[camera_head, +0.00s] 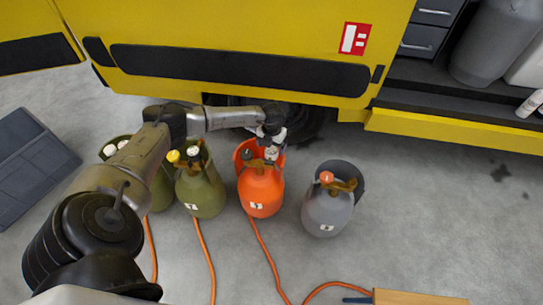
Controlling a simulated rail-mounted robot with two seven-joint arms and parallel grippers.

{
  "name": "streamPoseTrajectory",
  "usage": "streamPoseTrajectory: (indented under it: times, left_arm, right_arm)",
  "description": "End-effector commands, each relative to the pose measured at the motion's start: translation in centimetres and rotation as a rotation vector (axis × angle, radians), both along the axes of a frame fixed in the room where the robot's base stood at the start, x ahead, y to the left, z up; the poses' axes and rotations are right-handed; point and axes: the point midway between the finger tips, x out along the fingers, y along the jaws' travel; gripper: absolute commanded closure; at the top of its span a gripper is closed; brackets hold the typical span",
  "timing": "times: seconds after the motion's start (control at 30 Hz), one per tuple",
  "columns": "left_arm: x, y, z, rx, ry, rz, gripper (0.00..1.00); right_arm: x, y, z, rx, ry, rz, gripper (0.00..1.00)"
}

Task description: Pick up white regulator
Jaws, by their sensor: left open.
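My left gripper (270,136) hangs over the orange cylinder (262,190), with its open jaws pointing down. A white-topped regulator piece (271,154) sits on that cylinder's valve, just below the jaws; I cannot tell whether they touch it. The front green cylinder (203,190) carries another white-topped piece (193,151) and a yellow knob (173,156). A second green cylinder (160,190), partly hidden by my left arm, has white knobs (109,150) at its top. The grey cylinder (327,212) has an orange-red knob (326,177). My right gripper is not in view.
A yellow vehicle (230,25) with a black side strip stands behind the cylinders. Orange hoses (265,245) run over the floor towards the front. A wooden board (415,298) lies at the front edge. Grey floor is clear at the right.

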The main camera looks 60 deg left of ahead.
Motion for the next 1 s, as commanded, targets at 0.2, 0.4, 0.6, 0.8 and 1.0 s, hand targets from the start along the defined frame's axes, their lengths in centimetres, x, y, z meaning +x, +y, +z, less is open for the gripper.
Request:
streamPoseTrajectory:
  times: [0.2, 0.4, 0.6, 0.8, 1.0]
  left_arm:
    - [0.0, 0.0, -0.7, 0.0, 0.0, -0.001, 0.15]
    - [0.1, 0.2, -2.4, 0.0, 0.0, 0.0, 0.15]
    - [0.2, 0.4, -4.9, 0.0, -0.001, 0.0, 0.15]
    - [0.2, 0.5, -5.6, 0.0, -0.003, 0.0, 0.15]
    - [0.2, 0.5, -5.6, -0.001, -0.003, -0.001, 0.2]
  right_arm:
    - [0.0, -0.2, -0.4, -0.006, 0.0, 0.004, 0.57]
    - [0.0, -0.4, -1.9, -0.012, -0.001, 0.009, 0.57]
    - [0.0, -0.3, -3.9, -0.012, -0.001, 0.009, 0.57]
    - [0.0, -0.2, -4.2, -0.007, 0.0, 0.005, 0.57]
    - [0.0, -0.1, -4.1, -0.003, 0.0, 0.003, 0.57]
